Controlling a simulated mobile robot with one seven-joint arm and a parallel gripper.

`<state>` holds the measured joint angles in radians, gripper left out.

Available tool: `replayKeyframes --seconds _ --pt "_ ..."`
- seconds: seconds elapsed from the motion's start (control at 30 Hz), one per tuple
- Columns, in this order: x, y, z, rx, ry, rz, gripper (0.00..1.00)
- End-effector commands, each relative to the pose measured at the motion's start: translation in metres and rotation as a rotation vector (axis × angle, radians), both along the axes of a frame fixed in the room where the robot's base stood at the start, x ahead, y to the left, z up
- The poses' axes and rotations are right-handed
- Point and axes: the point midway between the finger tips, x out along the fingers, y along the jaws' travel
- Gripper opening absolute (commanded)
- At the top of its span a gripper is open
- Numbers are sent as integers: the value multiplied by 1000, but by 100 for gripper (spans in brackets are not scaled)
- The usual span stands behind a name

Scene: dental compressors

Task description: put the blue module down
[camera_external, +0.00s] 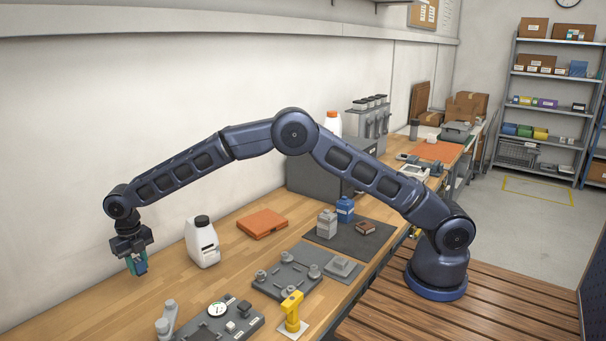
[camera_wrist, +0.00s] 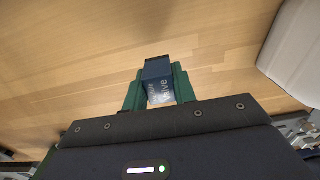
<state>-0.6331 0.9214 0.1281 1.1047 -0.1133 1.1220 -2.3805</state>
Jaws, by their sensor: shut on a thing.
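The blue module (camera_wrist: 158,80) is a small dark blue block with a pale printed label. It sits between the green fingers of my gripper (camera_wrist: 155,88) in the wrist view, with bare wood behind it. In the external view my gripper (camera_external: 137,265) points down at the far left end of the bench, and the blue module (camera_external: 141,267) shows partly between its fingers. My gripper is shut on the module. I cannot tell whether the module's underside touches the wooden bench (camera_external: 95,302) or hangs above it.
A white bottle with a black cap (camera_external: 202,243) stands right of my gripper. An orange case (camera_external: 262,223) lies beyond it. A gauge plate (camera_external: 222,322), a grey fixture plate (camera_external: 287,277) and a yellow tool (camera_external: 291,310) are nearer the front. Bare wood surrounds my gripper.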

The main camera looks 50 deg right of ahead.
Motion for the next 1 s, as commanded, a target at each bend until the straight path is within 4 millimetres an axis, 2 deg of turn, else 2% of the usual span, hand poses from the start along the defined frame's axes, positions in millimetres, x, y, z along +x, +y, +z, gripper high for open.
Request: replayKeyframes --seconds 0.1,0.37,0.6,1.0 --pt "-1 0 -14 0 1 1 4" --pt "0 0 -30 -2 1 1 4" --pt "0 0 -61 -1 1 0 4" --pt "0 0 -66 0 0 0 4"
